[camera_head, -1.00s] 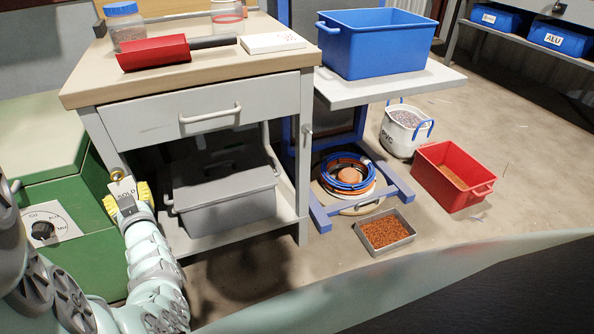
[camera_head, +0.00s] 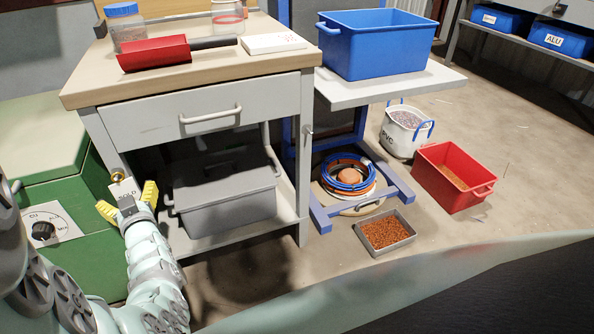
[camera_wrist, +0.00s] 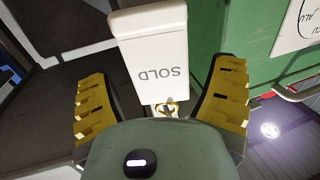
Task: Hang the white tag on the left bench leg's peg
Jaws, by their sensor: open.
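The white tag (camera_head: 125,188), marked SOLD, is upright at the left bench leg, just below the round brass peg (camera_head: 117,175). In the wrist view the tag (camera_wrist: 152,50) shows upside down, with a brass ring or peg end at its lower edge. The tag stays up there without being gripped; how its hole sits on the peg is too small to tell. My gripper (camera_head: 127,199) is open. In the wrist view its yellow fingers (camera_wrist: 162,92) stand apart on both sides of the tag, clear of it.
The bench (camera_head: 215,88) carries a red scoop (camera_head: 153,53), jars and a white box. A grey bin (camera_head: 225,200) sits on its lower shelf. A green cabinet (camera_head: 75,200) with a dial stands close left of my gripper.

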